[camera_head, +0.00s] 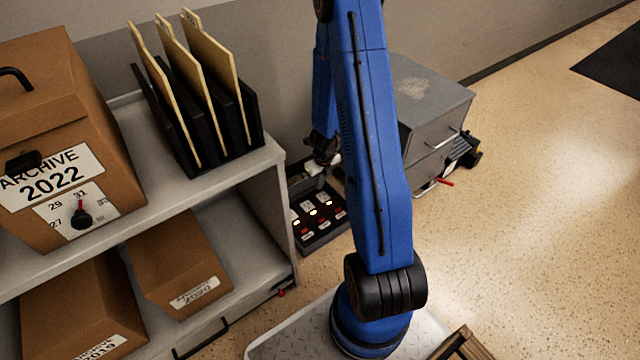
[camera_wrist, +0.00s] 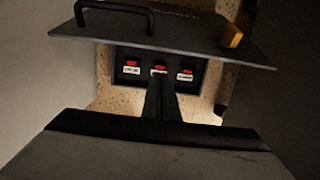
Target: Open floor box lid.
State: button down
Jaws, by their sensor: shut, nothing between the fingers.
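The floor box (camera_head: 320,238) sits on the floor between the shelf and the grey cabinet. Its inside shows, with red switches, white labels and several lit lamps; red switches also show in the wrist view (camera_wrist: 158,72). The lid (camera_wrist: 100,30) is a dark plate with a black bar handle (camera_wrist: 115,8) and stands raised off the opening. My gripper (camera_wrist: 159,78) is shut and empty, its fingers in front of the box opening, below the lid's edge in the picture. In the head view my gripper (camera_head: 326,155) is small and partly behind my arm. I cannot tell whether it touches the lid.
A shelf (camera_head: 225,170) with archive boxes (camera_head: 60,120) and a file rack (camera_head: 215,130) stands close on the left. A grey drawer cabinet (camera_head: 425,110) stands behind my arm to the right. The speckled floor (camera_head: 540,220) at right is mostly clear.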

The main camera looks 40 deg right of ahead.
jog(key=shift+w+r, duration=0.2)
jog(key=shift+w, duration=0.2)
jog(key=shift+w+r, duration=0.35)
jog(key=shift+w, duration=0.25)
jog(key=shift+w+r, duration=0.3)
jog(key=shift+w, duration=0.3)
